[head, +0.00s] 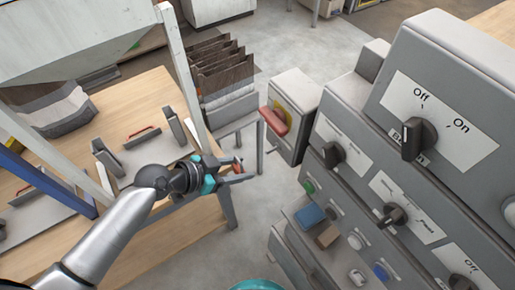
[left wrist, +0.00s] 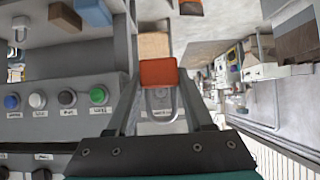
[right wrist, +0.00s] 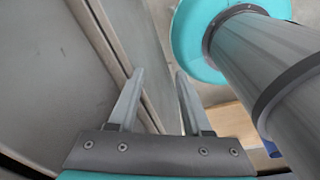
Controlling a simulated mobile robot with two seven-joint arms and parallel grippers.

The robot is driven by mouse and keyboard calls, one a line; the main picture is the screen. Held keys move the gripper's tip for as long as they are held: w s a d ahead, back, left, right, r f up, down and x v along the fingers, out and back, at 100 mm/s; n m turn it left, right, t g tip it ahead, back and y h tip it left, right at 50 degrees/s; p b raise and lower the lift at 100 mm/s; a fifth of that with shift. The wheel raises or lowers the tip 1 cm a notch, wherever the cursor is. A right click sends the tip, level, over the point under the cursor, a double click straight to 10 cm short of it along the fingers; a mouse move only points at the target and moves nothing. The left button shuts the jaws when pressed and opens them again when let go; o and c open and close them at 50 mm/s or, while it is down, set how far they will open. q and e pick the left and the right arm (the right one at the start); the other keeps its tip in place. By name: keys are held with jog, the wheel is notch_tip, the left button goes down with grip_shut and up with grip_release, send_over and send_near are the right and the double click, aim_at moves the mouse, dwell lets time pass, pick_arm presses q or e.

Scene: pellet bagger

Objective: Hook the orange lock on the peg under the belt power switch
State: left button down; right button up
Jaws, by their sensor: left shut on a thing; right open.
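The orange lock (left wrist: 158,72) is between the fingers of my left gripper (left wrist: 160,90), its grey shackle (left wrist: 162,118) toward the palm in the left wrist view. In the head view my left gripper (head: 236,172) is in the air left of the grey control panel, with a little of the orange lock (head: 238,163) showing. A large black Off/On knob (head: 418,138) is on the panel's upper face; its label is partly covered. I cannot tell which switch is the belt power one, and I cannot make out the peg. My right gripper (right wrist: 158,78) is open and empty.
A red handle on a yellow plate (head: 273,122) sits on a grey box beside the panel. Blue (head: 309,215) and brown (head: 327,236) blocks, several buttons and a grey padlock (head: 357,277) are lower on the panel. A wooden table (head: 160,90) stands at left.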

pick_arm(q)
jog(key=shift+s+d+f, duration=0.1)
jog(key=shift+d+f, duration=0.15)
jog(key=shift+d, duration=0.05)
jog(key=shift+f, duration=0.15)
jog(key=shift+d, duration=0.25)
jog(key=shift+w+d, duration=0.15)
jog(key=shift+w, duration=0.1)
jog(key=shift+w+d, duration=0.2)
jog(key=w+d+f+b, duration=0.1)
jog(key=w+d, duration=0.3)
jog(key=d, duration=0.2)
jog(key=shift+w+f, duration=0.2)
jog(key=shift+f, duration=0.05)
pick_arm(e)
jog(key=shift+s+a+f, duration=0.1)
jog(key=shift+a+f, duration=0.35)
jog(key=shift+f, duration=0.05)
